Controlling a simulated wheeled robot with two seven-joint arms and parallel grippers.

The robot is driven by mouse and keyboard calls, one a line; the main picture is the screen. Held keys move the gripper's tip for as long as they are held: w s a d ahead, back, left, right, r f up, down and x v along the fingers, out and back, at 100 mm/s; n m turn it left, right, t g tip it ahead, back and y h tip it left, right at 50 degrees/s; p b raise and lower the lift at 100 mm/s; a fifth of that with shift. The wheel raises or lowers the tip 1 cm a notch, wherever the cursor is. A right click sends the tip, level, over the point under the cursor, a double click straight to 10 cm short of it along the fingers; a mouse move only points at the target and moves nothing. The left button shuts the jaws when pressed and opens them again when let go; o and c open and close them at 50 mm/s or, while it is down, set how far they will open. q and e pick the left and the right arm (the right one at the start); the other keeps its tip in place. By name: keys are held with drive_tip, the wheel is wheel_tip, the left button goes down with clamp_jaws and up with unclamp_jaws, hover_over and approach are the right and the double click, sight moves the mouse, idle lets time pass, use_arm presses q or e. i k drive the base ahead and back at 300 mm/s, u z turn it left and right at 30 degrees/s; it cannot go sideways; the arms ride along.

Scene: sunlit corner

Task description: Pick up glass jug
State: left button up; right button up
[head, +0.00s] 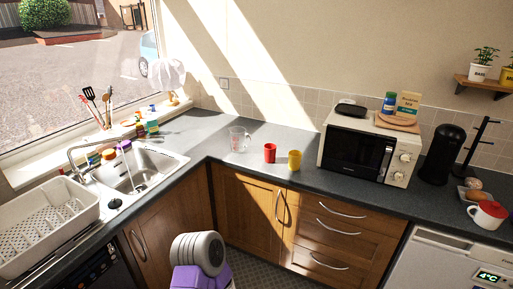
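The glass jug (239,139) is clear and stands upright on the dark countertop near the corner, to the right of the sink. A red mug (270,153) stands to its right with a small gap, and a yellow mug (294,160) stands further right. Neither of my grippers shows in the head view. Only a grey and purple part of my own body shows at the bottom, well below and in front of the jug.
A sink (140,170) with a tap and a white dish rack (45,225) are on the left. A microwave (360,150) stands right of the mugs, with a black canister (440,155) beyond. The counter (215,145) around the jug is mostly clear. Wooden cupboards (240,205) are below.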

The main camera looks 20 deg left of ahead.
sight(240, 140)
drive_tip(key=u, duration=0.6)
drive_tip(key=i, duration=0.6)
drive_tip(key=u, duration=0.6)
drive_tip(key=i, duration=0.8)
drive_tip(key=z, duration=0.4)
